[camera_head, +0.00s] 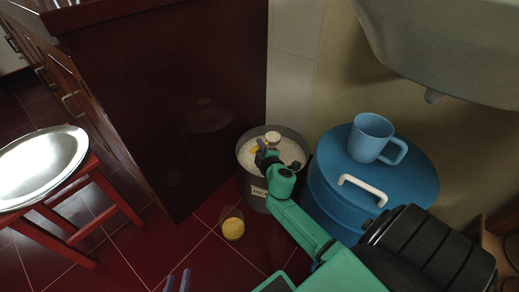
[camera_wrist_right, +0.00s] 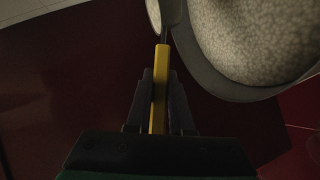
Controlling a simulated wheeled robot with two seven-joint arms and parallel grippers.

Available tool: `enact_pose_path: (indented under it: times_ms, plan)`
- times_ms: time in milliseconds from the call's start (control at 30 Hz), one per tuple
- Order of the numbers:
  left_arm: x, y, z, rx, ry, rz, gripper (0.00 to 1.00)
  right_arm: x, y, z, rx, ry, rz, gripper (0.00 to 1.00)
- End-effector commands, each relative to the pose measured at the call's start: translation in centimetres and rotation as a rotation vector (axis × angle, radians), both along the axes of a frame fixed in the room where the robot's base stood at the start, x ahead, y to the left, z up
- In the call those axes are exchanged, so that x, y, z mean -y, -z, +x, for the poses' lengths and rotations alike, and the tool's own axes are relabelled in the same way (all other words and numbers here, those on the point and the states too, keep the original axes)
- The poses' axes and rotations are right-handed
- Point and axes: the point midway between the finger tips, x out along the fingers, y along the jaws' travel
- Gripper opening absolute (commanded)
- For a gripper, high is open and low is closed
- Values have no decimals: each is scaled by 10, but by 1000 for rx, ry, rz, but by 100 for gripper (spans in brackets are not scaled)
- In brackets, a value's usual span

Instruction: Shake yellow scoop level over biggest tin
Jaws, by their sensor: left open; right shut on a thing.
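The grey tin (camera_head: 246,178) stands on the floor beside the dark cabinet, filled with white grains and bearing a pale label. It also shows at upper right in the right wrist view (camera_wrist_right: 216,72). My right gripper (camera_head: 264,154) is over the tin, shut on the yellow handle of the scoop (camera_wrist_right: 160,85). The scoop's head (camera_head: 273,138) looks pale and round above the grains. In the wrist view it is cut off at the top, so its fill and tilt are unclear. My left gripper (camera_head: 177,281) is open at the bottom edge, its fingers apart and empty.
A small clear container with yellow contents (camera_head: 232,229) stands on the red tiles. A blue drum (camera_head: 330,205) with a white handle and a blue mug (camera_head: 370,138) is right of the tin. A red stool (camera_head: 105,212) bears a silver tray (camera_head: 40,160) at left.

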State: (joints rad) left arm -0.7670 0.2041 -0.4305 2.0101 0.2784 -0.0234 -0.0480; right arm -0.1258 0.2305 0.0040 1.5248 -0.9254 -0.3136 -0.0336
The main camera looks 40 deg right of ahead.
Motion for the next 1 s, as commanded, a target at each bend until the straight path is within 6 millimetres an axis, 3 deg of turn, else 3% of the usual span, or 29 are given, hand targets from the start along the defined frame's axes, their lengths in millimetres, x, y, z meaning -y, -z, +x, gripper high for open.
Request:
enact_pose_path:
  times_ms: [500,1000]
  plan:
    - [-3,-58,56,222,-39,-30,50,0,11,0,0,-1,-2,0]
    - [-5,-106,87,381,-68,-58,50,0,18,0,0,-1,-2,0]
